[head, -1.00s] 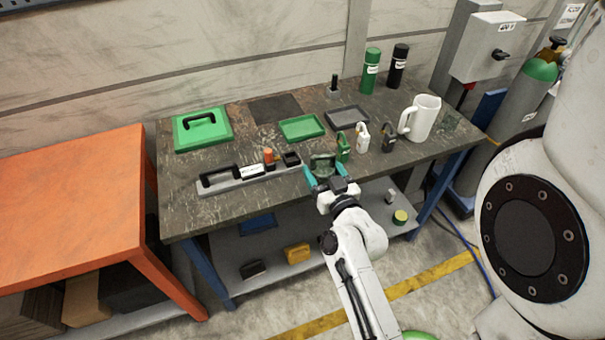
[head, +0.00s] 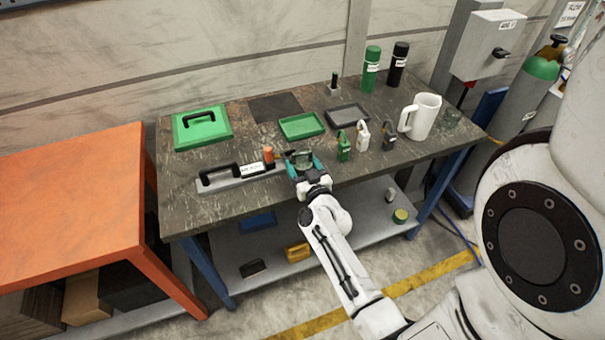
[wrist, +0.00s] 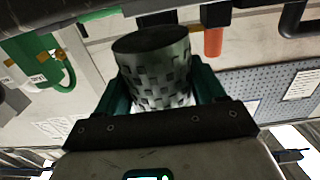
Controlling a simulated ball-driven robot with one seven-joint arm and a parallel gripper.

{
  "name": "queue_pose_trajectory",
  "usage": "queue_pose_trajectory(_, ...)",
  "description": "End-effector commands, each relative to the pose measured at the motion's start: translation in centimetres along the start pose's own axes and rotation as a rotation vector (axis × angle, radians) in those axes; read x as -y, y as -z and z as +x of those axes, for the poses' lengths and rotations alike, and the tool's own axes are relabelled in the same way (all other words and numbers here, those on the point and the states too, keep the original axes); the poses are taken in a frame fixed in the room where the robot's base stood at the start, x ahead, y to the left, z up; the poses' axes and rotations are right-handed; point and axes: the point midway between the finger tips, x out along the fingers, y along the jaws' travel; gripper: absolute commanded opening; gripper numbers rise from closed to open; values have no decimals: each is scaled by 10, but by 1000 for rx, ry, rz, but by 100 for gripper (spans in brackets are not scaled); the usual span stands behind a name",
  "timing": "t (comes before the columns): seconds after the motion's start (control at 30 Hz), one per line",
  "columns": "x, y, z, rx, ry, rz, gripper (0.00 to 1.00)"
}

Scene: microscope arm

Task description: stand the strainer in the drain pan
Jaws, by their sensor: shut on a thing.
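The strainer is a dark green cylinder with a pattern of small blocks on its side, plain in the wrist view (wrist: 157,70) and small in the head view (head: 301,157). My gripper (head: 304,164) has its teal fingers shut on it, one on each side, over the front of the bench. Whether its lower end touches anything is hidden. Two shallow trays lie behind it: a green tray (head: 301,126) and a dark grey tray (head: 346,115). I cannot tell which is the drain pan; both look empty.
A grey rack (head: 235,179) with a black handle and an orange-topped piece (head: 268,154) is close to my gripper's left. Green (head: 343,147), white (head: 362,135) and dark (head: 388,136) padlocks stand to the right.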

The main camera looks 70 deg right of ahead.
Motion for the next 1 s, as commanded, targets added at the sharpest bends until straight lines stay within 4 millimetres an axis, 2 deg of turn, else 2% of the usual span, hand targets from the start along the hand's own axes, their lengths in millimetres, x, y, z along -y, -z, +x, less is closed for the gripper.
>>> queue_pose_trajectory(0.03,1,-15,-1,2,2,0,36)
queue_pose_trajectory(0.13,1,-25,-1,2,2,0,36)
queue_pose_trajectory(0.57,0,-28,-1,1,0,0,36)
queue_pose_trajectory(0.6,0,-28,-1,2,0,0,71)
queue_pose_trajectory(0.83,0,-28,-1,2,0,1,93)
queue_pose_trajectory(1.0,0,-28,-1,2,0,1,94)
